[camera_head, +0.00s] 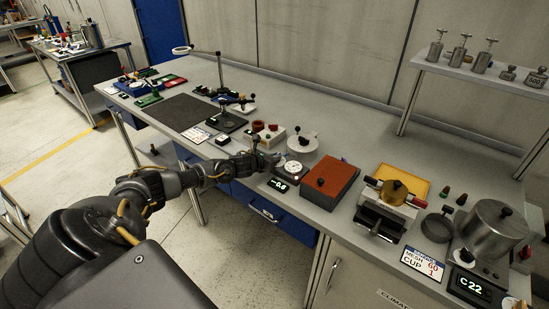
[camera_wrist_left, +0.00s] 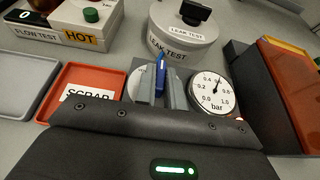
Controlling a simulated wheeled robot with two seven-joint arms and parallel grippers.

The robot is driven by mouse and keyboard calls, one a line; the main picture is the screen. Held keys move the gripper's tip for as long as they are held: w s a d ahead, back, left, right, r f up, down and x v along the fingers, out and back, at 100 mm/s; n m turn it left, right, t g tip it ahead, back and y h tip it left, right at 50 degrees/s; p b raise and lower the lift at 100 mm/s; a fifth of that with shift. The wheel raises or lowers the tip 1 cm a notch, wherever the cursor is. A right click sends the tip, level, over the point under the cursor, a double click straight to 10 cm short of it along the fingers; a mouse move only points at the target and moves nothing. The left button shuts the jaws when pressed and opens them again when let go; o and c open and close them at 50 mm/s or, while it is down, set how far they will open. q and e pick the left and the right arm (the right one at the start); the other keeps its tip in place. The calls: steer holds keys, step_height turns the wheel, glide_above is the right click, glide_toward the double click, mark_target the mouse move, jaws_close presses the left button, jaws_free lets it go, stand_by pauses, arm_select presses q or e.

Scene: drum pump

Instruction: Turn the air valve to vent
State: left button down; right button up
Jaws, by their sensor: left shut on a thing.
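My left gripper (camera_head: 264,160) reaches over the bench beside the leak test station. In the left wrist view its two grey fingers (camera_wrist_left: 162,88) are shut on a slim blue lever, which appears to be the air valve's handle (camera_wrist_left: 160,70). The valve body is mostly hidden behind the fingers. A round white pressure gauge (camera_wrist_left: 213,93) marked bar stands just right of the fingers; it also shows in the head view (camera_head: 292,168). The lidded leak test pot (camera_wrist_left: 182,32) stands behind the lever. My right gripper is not in view.
A red scrap tray (camera_wrist_left: 82,90) and a flow test box (camera_wrist_left: 60,30) with a HOT label lie left of the fingers. A red-brown topped box (camera_head: 331,180) stands close right of the gauge. A display (camera_head: 279,184) reads about -0.6.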

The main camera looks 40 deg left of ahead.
arm_select(q)
steer(key=shift+d+n+y, duration=0.1)
steer(key=shift+n+y, duration=0.2)
steer(key=shift+y, duration=0.1)
steer(key=shift+d+n+g+y, duration=0.15)
steer(key=shift+n+g+y, duration=0.15)
steer(key=shift+n+y, duration=0.65)
steer(key=n+y, duration=0.1)
steer(key=n+g+y, duration=0.1)
steer(key=n+y, duration=0.1)
steer(key=shift+w+d+y, duration=0.15)
steer(key=shift+d+y, duration=0.05)
steer(key=shift+y, duration=0.05)
steer(key=shift+n+g+y, duration=0.6)
steer(key=shift+n+y, duration=0.1)
steer(key=shift+n, duration=0.05)
steer(key=shift+w+n+g+y+p, duration=0.1)
steer(key=shift+n+g+y+p, duration=0.2)
steer(key=shift+n+g+y, duration=0.5)
steer(key=shift+n, duration=0.3)
